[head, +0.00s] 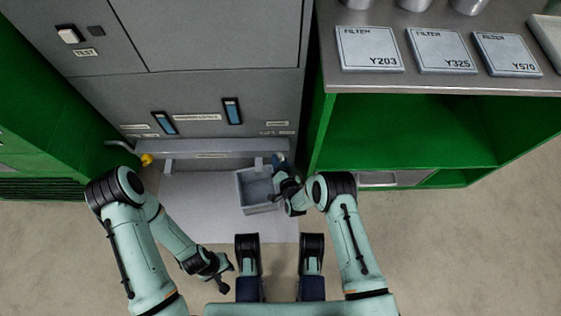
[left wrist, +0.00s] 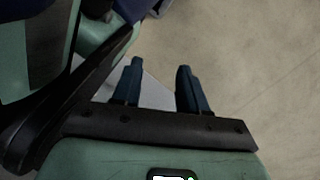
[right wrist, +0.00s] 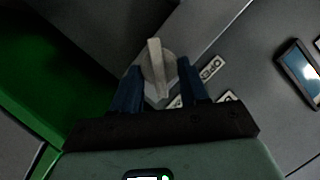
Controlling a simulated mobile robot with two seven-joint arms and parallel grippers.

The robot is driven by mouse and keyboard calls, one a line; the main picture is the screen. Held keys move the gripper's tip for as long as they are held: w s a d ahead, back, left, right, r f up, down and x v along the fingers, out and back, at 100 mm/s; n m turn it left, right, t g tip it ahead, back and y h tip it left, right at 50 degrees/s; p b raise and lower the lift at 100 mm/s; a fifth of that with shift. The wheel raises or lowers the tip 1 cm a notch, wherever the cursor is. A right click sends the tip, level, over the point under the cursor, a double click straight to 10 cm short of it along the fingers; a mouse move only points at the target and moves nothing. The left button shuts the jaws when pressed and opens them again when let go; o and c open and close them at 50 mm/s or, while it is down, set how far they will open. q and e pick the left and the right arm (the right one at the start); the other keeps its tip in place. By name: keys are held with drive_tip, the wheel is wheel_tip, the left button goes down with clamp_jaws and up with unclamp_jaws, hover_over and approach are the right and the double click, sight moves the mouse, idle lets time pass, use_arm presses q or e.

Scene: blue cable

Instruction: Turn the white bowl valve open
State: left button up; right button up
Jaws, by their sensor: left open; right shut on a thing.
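The valve (right wrist: 155,60) shows in the right wrist view as a round pale grey knob with a raised bar handle. It sits on the grey cabinet face. My right gripper (right wrist: 160,70) is at the knob, with its blue fingers on either side of the bar, shut on it. In the head view my right gripper (head: 280,168) is at the cabinet's lower front, and the valve is hidden there. A label reading OPEN (right wrist: 209,68) is right of the knob. My left gripper (left wrist: 160,68) is open and empty; in the head view (head: 228,268) it hangs low over the floor.
A grey open-topped box (head: 243,192) stands beside my right gripper. A yellow fitting (head: 147,159) is at the cabinet's lower left. A green shelf unit (head: 410,130) stands close on the right, with filter boxes (head: 370,50) on top. Free floor lies in front.

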use_arm(q)
drive_tip(key=shift+s+f+b, duration=0.2)
drive_tip(key=shift+s+b, duration=0.15)
drive_tip(key=shift+s, duration=0.15)
use_arm(e)
drive_tip(key=shift+w+a+r+n+h, duration=0.1)
drive_tip(key=shift+a+n+h, duration=0.2)
drive_tip(key=shift+n+h, duration=1.35)
drive_tip(key=shift+a+f+n+h, duration=0.1)
drive_tip(key=shift+a+n+h, duration=0.2)
drive_tip(key=shift+n+h, duration=1.3)
drive_tip(key=shift+w+a+r+n+h, duration=0.1)
drive_tip(key=shift+a+n+h, duration=0.45)
drive_tip(key=shift+n, duration=2)
drive_tip(key=shift+d, duration=0.25)
drive_tip(key=o, duration=1)
drive_tip(key=shift+o, duration=0.2)
use_arm(q)
drive_tip(key=shift+a, duration=0.1)
use_arm(e)
drive_tip(key=shift+s+h, duration=0.2)
drive_tip(key=shift+h, duration=0.1)
